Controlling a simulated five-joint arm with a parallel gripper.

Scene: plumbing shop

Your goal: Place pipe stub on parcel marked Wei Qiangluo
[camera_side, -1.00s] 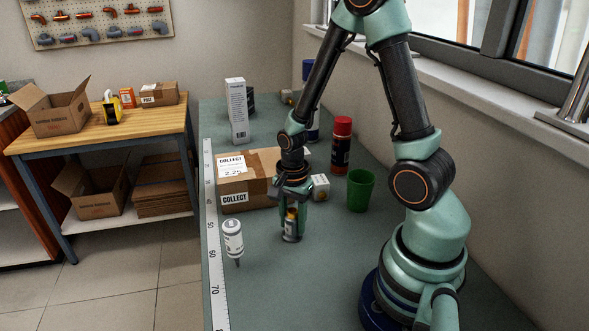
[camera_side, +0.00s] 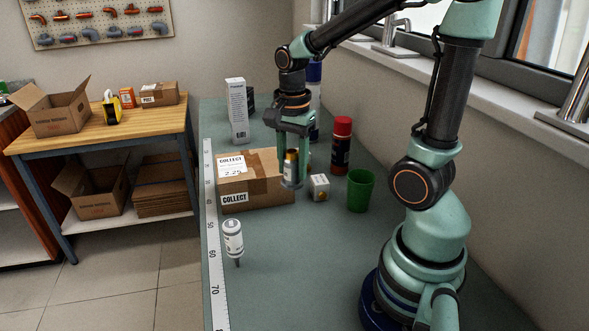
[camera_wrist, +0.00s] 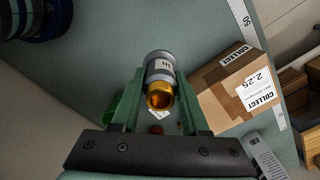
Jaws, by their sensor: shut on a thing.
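The pipe stub (camera_side: 290,166) is a short upright cylinder, grey with a pale label and a brass-coloured end. My gripper (camera_side: 292,180) is shut on it and holds it raised at the right end of the cardboard parcel. In the wrist view the stub (camera_wrist: 160,82) sits between both fingers. The parcel (camera_side: 258,192) lies flat on the bench with tape and white labels reading "COLLECT". It also shows in the wrist view (camera_wrist: 208,102), to the right of the stub. The name on its label is too small to read. I cannot tell the stub's exact height above it.
A small white box (camera_side: 319,188), a green cup (camera_side: 360,191) and a red-capped can (camera_side: 341,150) stand right of the parcel. A tall white carton (camera_side: 237,112) stands behind it. The front bench is mostly clear.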

